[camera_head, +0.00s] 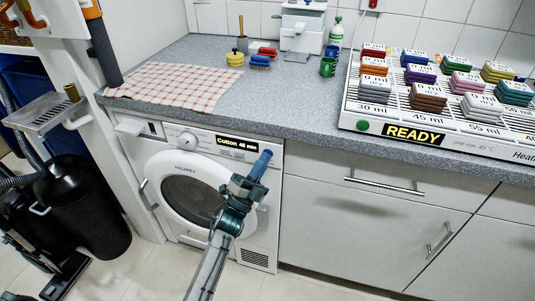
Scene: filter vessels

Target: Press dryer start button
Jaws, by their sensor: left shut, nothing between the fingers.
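The white dryer (262,228) stands under the counter at left centre, with its round door (190,190) shut. Its display (237,143) reads "Cotton 45 min", and a round dial (188,140) sits left of it. My left gripper (265,156) is shut and empty, its blue tips in front of the right end of the dryer's control panel, just right of the display. No start button shows; the gripper covers that part of the panel. I cannot tell whether the tips touch the panel. My right gripper is not in view.
At right, a rack (349,105) bears several coloured blocks and a "READY" sign (414,134). A black bin (85,215) stands left of the dryer.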

